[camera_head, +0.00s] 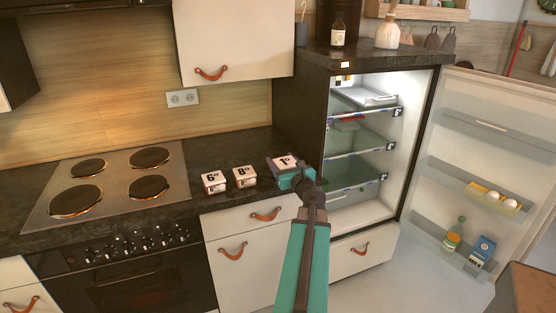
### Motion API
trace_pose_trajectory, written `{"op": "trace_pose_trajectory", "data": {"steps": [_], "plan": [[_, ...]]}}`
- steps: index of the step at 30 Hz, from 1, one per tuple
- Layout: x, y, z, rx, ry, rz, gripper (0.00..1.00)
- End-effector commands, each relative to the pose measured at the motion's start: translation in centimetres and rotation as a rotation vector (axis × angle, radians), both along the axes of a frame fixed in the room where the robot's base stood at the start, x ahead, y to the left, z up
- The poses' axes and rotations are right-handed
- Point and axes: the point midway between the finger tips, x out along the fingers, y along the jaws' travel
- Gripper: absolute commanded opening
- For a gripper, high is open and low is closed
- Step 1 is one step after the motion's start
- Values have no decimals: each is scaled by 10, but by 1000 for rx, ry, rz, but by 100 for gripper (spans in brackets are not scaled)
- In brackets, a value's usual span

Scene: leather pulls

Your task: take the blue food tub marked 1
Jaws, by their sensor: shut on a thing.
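The tub marked 1 (284,162) shows its pale lid with the digit, at the right end of the dark counter beside the fridge. My gripper (298,178) is at its front right side and is shut on it. The gripper's fingers hide part of the tub. Its body colour looks teal, but it is hard to part from my teal gripper. I cannot tell whether the tub rests on the counter or is lifted. Two other tubs, marked 6 (214,182) and 8 (245,176), stand to its left.
The fridge (360,205) stands open to the right, with glass shelves and free room on them. Its door (480,140) swings out right, holding eggs (485,194), a bottle (454,236) and a blue carton (482,250). A stove (110,180) is at left. A wall cabinet (235,45) hangs above.

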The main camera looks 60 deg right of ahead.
Motion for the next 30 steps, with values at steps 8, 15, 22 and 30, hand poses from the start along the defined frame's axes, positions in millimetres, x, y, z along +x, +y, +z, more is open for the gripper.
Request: {"op": "trace_pose_trajectory", "data": {"steps": [8,15,22,30], "plan": [[-27,22,4,-1,-1,0,27],[-35,27,8,3,1,4,27],[-37,28,8,5,2,8,27],[-39,31,9,6,2,13,27]]}}
